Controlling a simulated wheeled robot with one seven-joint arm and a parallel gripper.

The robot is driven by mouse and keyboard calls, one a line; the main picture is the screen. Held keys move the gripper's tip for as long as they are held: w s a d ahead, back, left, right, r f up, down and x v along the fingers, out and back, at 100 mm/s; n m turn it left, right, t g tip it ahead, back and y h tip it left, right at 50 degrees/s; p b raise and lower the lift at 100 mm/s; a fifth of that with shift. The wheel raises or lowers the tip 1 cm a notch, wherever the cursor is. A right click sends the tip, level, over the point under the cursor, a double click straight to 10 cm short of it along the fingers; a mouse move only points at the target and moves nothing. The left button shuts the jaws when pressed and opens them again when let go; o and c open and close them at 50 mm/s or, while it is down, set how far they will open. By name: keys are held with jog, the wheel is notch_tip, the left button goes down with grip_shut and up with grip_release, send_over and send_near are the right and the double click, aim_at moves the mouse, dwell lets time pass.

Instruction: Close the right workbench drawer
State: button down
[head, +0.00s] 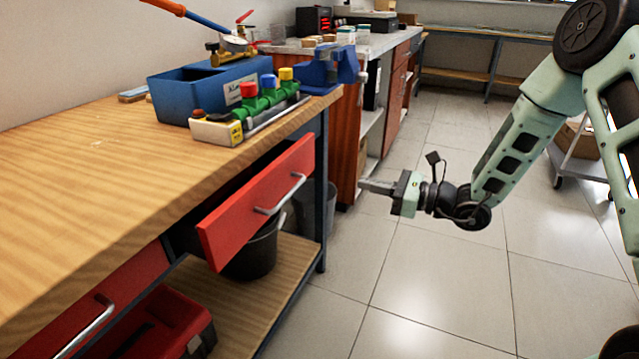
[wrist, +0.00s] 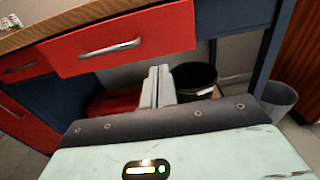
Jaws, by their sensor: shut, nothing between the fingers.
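The right workbench drawer (head: 258,203) has a red front with a silver bar handle (head: 280,195). It stands pulled out from under the wooden workbench top (head: 90,170). In the wrist view the red drawer front (wrist: 160,32) fills the upper left, with its handle (wrist: 110,49) facing me. My gripper (head: 362,186) is shut and empty, in the air to the right of the drawer front and apart from it. In the wrist view my closed fingers (wrist: 158,72) point toward the space below the drawer's lower edge.
A second red drawer (head: 110,295) is at the lower left. A blue bin (head: 185,90), a valve manifold (head: 250,118) and a blue vise (head: 325,70) stand on top. Tiled floor (head: 430,270) is clear.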

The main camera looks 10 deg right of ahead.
aim_at(302, 168)
jog(key=x, duration=0.7)
jog(key=b+x, duration=0.1)
jog(key=x, duration=0.5)
jog(key=shift+w+a+r, duration=0.2)
jog(key=shift+w, duration=0.25)
jog(key=b+x, duration=0.1)
jog(key=x, duration=0.8)
jog(key=shift+w+a+r, duration=0.15)
jog(key=shift+r, duration=0.15)
